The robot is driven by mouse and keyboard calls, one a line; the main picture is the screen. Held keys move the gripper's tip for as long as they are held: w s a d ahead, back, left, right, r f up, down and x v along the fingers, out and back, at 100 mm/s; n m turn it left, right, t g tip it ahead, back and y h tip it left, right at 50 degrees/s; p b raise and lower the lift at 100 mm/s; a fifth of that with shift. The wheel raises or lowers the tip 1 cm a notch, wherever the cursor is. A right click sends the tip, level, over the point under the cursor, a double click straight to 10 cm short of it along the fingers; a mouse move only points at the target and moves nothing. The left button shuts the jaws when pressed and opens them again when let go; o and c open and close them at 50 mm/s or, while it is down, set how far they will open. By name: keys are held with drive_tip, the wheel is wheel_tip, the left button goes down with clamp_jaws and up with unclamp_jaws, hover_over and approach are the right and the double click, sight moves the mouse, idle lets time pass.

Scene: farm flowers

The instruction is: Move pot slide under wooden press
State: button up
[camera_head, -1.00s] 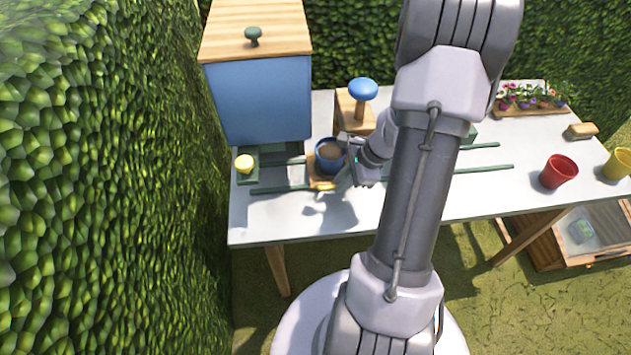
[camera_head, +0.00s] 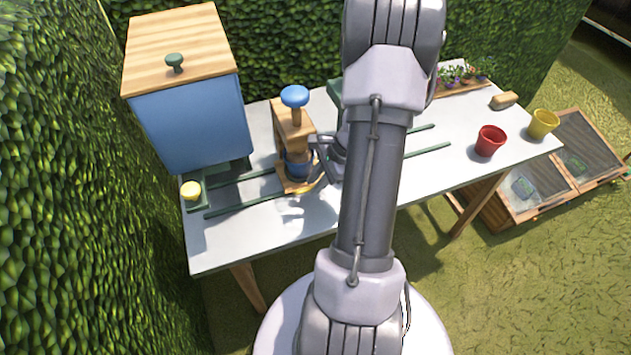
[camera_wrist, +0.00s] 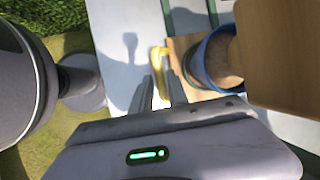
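The wooden press (camera_head: 290,128) with its round blue knob (camera_head: 294,96) stands on the white table. The pot slide (camera_head: 288,181) is a small wooden board carrying a blue pot (camera_head: 299,168) of brown soil. The pot sits at the press's foot, its top partly covered by the press wood. In the wrist view the press wood (camera_wrist: 285,55) also covers part of the blue pot (camera_wrist: 216,58). My gripper (camera_wrist: 161,82) has its fingers close on both sides of the slide's yellow handle (camera_wrist: 160,60). In the head view my arm partly hides the gripper.
Green rails (camera_head: 240,195) run along the table (camera_head: 270,218). Red (camera_head: 490,140) and yellow (camera_head: 543,124) pots, a brush (camera_head: 504,100) and a flower tray (camera_head: 460,88) are right.

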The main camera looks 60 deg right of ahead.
drive_tip(key=shift+o, duration=0.8)
drive_tip(key=p+v, duration=0.6)
drive_tip(key=v, duration=1.1)
drive_tip(key=shift+r, duration=0.2)
drive_tip(key=shift+s+d, duration=0.1)
